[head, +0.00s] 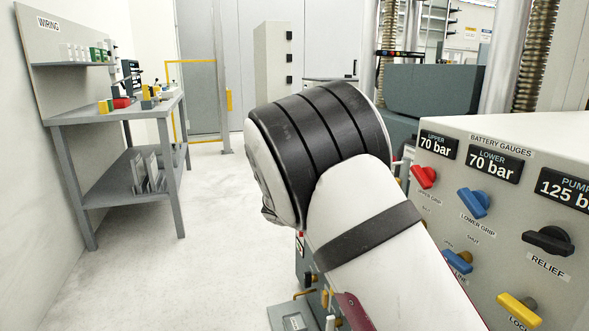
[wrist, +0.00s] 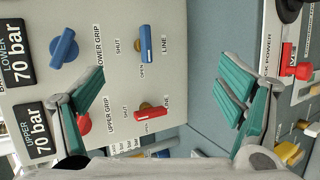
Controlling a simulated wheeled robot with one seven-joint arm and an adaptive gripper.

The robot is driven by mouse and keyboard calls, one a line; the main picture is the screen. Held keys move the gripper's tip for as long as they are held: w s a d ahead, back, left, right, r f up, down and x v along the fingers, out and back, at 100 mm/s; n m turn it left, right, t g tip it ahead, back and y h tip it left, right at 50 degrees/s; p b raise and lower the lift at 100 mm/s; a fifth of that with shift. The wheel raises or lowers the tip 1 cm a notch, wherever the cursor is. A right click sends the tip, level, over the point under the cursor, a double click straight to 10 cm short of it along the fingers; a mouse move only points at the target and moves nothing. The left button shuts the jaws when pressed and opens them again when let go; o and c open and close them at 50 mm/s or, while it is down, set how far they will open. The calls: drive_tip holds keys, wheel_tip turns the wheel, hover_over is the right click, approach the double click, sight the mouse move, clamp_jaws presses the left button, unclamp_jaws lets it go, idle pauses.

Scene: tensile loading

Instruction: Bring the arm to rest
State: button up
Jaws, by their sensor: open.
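My gripper (wrist: 168,95) is open and empty in the wrist view, its two teal-padded fingers spread apart. It faces the valve panel (wrist: 110,60), with the red line valve (wrist: 152,113) and the blue line valve (wrist: 147,44) seen between and beyond the fingers. The left finger partly covers the red upper grip knob (wrist: 84,123). Whether a finger touches the panel cannot be told. In the head view my white arm with black bands (head: 325,130) fills the middle, and the gripper is hidden behind it.
The gauge cabinet (head: 560,135) stands close on the right, with a red knob (head: 424,177), blue knob (head: 473,202), black relief knob (head: 548,240) and yellow knob (head: 519,309) sticking out. A wiring bench (head: 110,110) stands at left. The floor (head: 190,230) between is clear.

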drive_tip(key=s+d+r+g+y, duration=0.1)
drive_tip(key=s+d+r+y, duration=0.15)
drive_tip(key=s, duration=0.45)
drive_tip(key=s+d+r+m+y, duration=0.1)
drive_tip(key=s+r+y, duration=0.2)
drive_tip(key=s, duration=0.4)
drive_tip(key=s+d+r+g+y, duration=0.1)
drive_tip(key=s+d+r+y, duration=0.15)
drive_tip(key=s, duration=0.55)
drive_tip(key=s+a+t+y, duration=0.1)
drive_tip(key=s+a+y, duration=0.2)
drive_tip(key=s, duration=0.6)
drive_tip(key=s+a+t+y, duration=0.2)
drive_tip(key=s+a, duration=0.1)
drive_tip(key=s, duration=0.7)
wheel_tip(320, 180, up, 31)
drive_tip(key=t+p, duration=0.3)
drive_tip(key=p, duration=2.7)
drive_tip(key=shift+w+d+t, duration=0.3)
drive_tip(key=shift+t, duration=0.1)
drive_tip(key=shift+d+r, duration=0.1)
